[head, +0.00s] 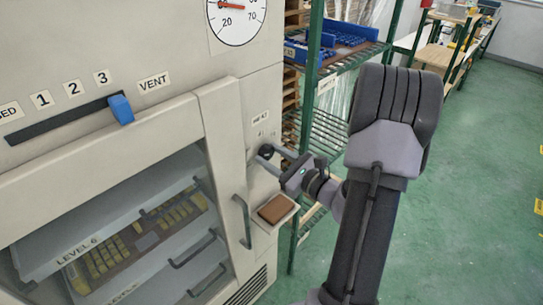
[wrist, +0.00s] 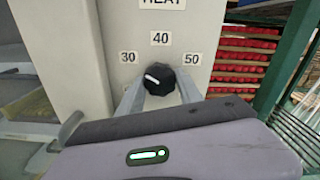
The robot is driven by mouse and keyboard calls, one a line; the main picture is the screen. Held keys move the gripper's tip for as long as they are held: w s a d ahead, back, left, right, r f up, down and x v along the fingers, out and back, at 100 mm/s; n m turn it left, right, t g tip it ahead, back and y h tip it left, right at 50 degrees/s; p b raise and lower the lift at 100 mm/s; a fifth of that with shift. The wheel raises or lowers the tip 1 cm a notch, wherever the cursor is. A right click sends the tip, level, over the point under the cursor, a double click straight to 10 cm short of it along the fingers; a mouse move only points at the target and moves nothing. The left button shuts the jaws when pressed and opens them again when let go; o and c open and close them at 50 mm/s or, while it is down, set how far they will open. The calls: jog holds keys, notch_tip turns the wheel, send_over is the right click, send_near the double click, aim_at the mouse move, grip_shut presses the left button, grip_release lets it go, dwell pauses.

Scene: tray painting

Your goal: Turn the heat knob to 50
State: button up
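The heat knob (wrist: 159,80) is a round black knob on the oven's pale panel. Its white mark points left and slightly up, on the 30 side. The labels 30 (wrist: 128,57), 40 (wrist: 160,39) and 50 (wrist: 192,59) are printed around it. My gripper (wrist: 160,88) faces the panel with one finger on each side of the knob. The fingers look open, with a small gap at the right side; contact at the left is unclear. In the head view the knob (head: 265,151) shows at the tips of my gripper (head: 274,158).
The oven has a vent slider with a blue handle (head: 121,109), a dial gauge (head: 237,14) above and a door handle (head: 243,221) left of my gripper. A small shelf with a brown block (head: 276,209) sits below. A green rack (head: 311,75) stands close on the right.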

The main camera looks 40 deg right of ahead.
jog(key=shift+c, duration=1)
jog(key=m+p, duration=0.4)
jog(key=shift+r+m, duration=0.15)
jog(key=shift+m, duration=0.25)
jog(key=m+p, duration=0.2)
jog(key=m, duration=0.1)
jog(key=shift+m+p, duration=0.3)
jog(key=shift+p, duration=0.1)
jog(key=m+p, duration=0.3)
jog(key=shift+m, duration=0.4)
jog(key=m+p, duration=0.4)
jog(key=m, duration=0.2)
jog(key=shift+p, duration=0.3)
jog(key=m+p, duration=0.2)
jog(key=m, duration=0.3)
jog(key=shift+p, duration=0.3)
jog(key=shift+m, duration=0.4)
